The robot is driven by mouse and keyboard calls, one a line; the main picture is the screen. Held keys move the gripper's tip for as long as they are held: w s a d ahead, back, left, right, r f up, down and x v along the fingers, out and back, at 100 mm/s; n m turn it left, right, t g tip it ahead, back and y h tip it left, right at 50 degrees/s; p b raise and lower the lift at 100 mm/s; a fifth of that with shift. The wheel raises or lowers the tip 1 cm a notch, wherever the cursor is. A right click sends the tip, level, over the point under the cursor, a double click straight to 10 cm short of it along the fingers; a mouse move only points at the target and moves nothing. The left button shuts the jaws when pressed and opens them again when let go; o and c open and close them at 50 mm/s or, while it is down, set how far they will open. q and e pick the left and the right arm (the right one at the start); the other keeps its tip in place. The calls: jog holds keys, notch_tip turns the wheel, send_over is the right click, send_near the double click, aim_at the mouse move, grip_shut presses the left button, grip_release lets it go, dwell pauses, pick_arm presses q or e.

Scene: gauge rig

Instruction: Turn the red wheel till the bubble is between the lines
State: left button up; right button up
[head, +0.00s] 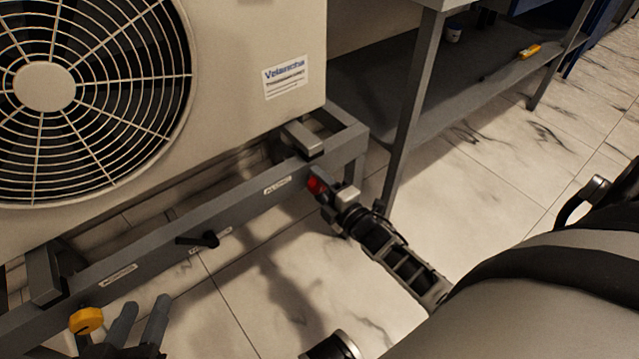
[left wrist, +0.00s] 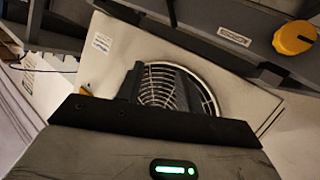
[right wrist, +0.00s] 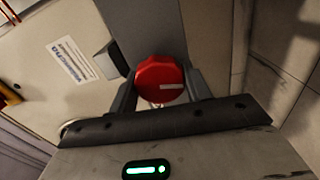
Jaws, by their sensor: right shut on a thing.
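The red wheel (head: 316,185) is on the grey frame's front rail, near its right end. In the right wrist view the red wheel (right wrist: 160,80) has a pale mark on its face and sits between my right gripper's fingers. My right gripper (head: 333,191) is shut on it. My left gripper (head: 142,318) is open and empty at the lower left of the head view, beside a yellow knob (head: 86,320). I cannot make out a bubble or its lines in any view.
The grey frame (head: 240,203) carries a large fan unit (head: 230,60) and has a black lever (head: 198,240) and small labels on its rail. The yellow knob also shows in the left wrist view (left wrist: 295,37). A shelved workbench (head: 400,110) stands behind on the right. The marble floor in front is clear.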

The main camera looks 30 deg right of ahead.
jog(key=shift+f+n, duration=0.1)
jog(key=shift+n, duration=1.1)
jog(key=shift+n+b, duration=0.4)
jog(key=shift+n, duration=0.4)
pick_arm(q)
jog(key=shift+w+d+r, duration=0.15)
jog(key=shift+w+r, duration=0.1)
jog(key=shift+r, duration=0.25)
pick_arm(e)
jog(key=shift+n, duration=0.4)
jog(key=o, duration=1)
jog(key=shift+c, duration=0.2)
pick_arm(q)
jog(key=shift+s+f, duration=0.1)
jog(key=shift+f, duration=0.2)
pick_arm(e)
jog(key=shift+s, duration=0.1)
